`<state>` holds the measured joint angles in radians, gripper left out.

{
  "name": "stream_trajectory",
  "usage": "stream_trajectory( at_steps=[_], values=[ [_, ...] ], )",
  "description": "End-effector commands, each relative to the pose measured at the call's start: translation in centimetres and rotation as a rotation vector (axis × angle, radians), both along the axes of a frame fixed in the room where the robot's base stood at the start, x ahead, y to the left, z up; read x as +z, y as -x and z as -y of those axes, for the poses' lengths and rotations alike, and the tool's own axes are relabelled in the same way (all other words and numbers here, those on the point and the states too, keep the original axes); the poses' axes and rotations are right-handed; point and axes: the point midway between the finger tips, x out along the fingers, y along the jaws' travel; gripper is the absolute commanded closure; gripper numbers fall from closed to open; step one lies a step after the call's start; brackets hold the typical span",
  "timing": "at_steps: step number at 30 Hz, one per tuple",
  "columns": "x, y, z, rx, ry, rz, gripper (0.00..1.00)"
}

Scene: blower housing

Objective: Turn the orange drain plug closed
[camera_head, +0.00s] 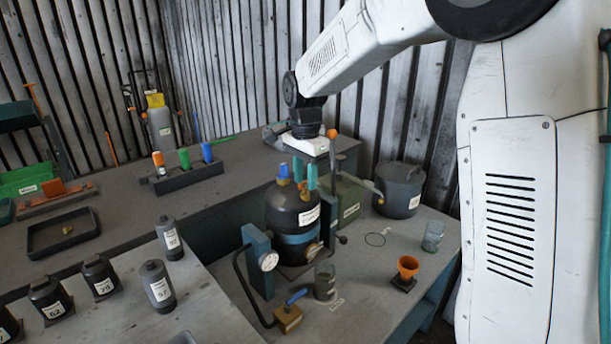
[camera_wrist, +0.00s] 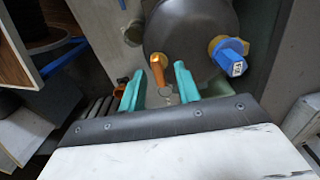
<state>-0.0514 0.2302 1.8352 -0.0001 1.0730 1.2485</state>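A dark rounded vessel (camera_head: 285,212) with a blue band and a white label stands on the grey bench. It also shows in the wrist view (camera_wrist: 190,35). An orange, elongated plug-like part (camera_wrist: 157,66) stands on its top; a small orange part shows there in the head view (camera_head: 304,190). I cannot tell surely that this is the drain plug. My gripper (camera_head: 305,178) points down over the vessel top. In the wrist view its teal fingers (camera_wrist: 160,86) are apart, with the orange part near and between their tips. Contact is not visible.
A blue cap on an orange-yellow base (camera_wrist: 228,58) sits beside the orange part. A gauge stand (camera_head: 262,262) is left of the vessel, a green box with an orange-knobbed lever (camera_head: 349,203) behind. A dark pot (camera_head: 398,190) and orange funnel (camera_head: 407,265) stand right.

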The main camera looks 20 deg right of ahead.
Motion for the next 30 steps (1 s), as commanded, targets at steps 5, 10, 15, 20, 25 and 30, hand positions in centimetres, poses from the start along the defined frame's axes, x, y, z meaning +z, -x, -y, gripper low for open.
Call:
stream_trajectory(
  at_steps=[5, 10, 15, 20, 25, 30],
  values=[
    [0.8, 0.0, 0.0, 0.001, 0.0, 0.001, 0.67],
    [3.6, -0.1, 0.0, 0.0, 0.0, 0.003, 0.67],
    [6.3, -0.1, 0.0, 0.0, 0.0, 0.001, 0.67],
    [7.6, 0.0, 0.0, 0.0, 0.0, 0.001, 0.67],
    [7.8, 0.0, 0.0, 0.0, 0.0, 0.0, 0.67],
    [7.8, 0.0, 0.0, 0.0, 0.0, 0.0, 0.67]
  ],
)
